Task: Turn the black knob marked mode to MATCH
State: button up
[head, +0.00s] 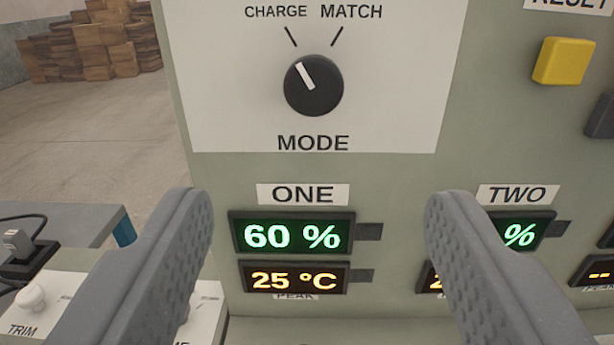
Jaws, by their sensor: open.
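The black mode knob (313,86) is on a white plate (225,100) on the upright panel, above the word MODE. Its white pointer line leans up and left, toward the CHARGE mark. The MATCH label (351,12) and its tick are up and right of the knob. My gripper (312,208) is open and empty, its two grey fingers wide apart. In the picture the fingertips are below the knob, on either side of the display marked ONE. They do not touch the knob.
Display ONE (292,236) reads 60 % above 25 °C. Display TWO (525,234) is partly hidden by my right finger. A yellow button (564,61) is at the upper right. A white TRIM knob (31,297) and a black plug (22,255) are at the lower left. Boxes (95,45) stand far behind.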

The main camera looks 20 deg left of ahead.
aim_at(314, 93)
jog(key=x, duration=1.2)
jog(key=shift+p+x, duration=0.3)
jog(key=shift+x, duration=0.55)
jog(key=shift+f, duration=0.15)
